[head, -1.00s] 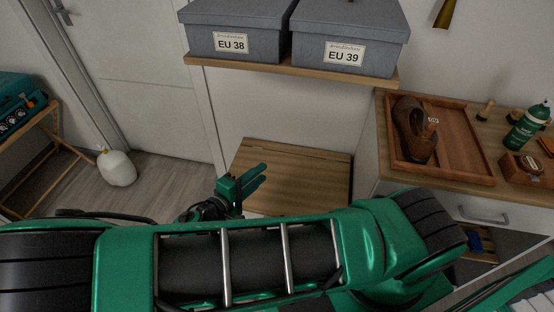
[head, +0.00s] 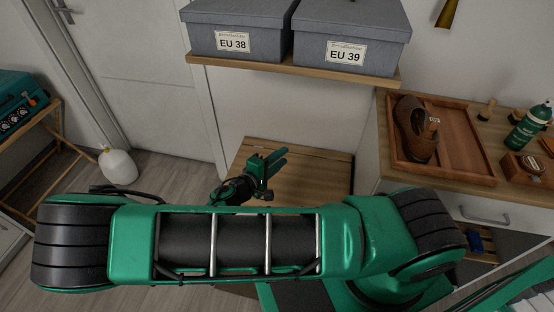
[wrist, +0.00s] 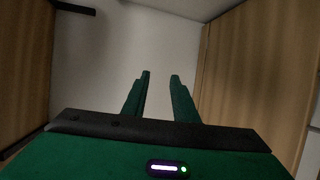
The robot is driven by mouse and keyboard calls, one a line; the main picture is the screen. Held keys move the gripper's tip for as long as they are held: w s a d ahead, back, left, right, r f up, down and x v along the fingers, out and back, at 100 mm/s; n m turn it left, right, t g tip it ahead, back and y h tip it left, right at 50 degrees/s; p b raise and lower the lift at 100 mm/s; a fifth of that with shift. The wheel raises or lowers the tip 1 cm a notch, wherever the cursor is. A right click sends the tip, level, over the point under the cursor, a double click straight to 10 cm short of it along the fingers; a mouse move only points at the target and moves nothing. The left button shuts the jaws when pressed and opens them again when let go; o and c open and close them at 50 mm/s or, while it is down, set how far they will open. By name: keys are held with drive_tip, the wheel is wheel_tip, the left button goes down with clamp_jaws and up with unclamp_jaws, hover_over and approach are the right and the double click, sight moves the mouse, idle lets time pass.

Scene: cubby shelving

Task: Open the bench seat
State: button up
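The bench seat (head: 315,165) is a flat light-wood lid, low between the door and the drawer cabinet. It looks closed, lying flat against the wall side. My gripper (head: 277,159) appears over the lid's left part in the head view, fingers pointing right and away. I cannot tell its height above the lid. In the wrist view my gripper (wrist: 160,75) has two green fingers apart with nothing between them, facing a pale wall. My arm hides the bench's front edge and lower body in the head view.
A wooden shelf (head: 290,70) with two grey boxes (head: 345,35) overhangs the bench. The drawer cabinet (head: 420,190) at right bears a tray (head: 465,165) with a brown shoe (head: 416,130). A white jug (head: 118,167) stands on the floor by the door (head: 140,70).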

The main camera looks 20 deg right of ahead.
clamp_jaws()
idle(1.4)
unclamp_jaws()
drive_tip(key=shift+a, duration=0.1)
drive_tip(key=v, duration=1)
drive_tip(key=shift+s+a, duration=0.25)
drive_tip(key=shift+a, duration=0.05)
drive_tip(key=shift+r, duration=0.1)
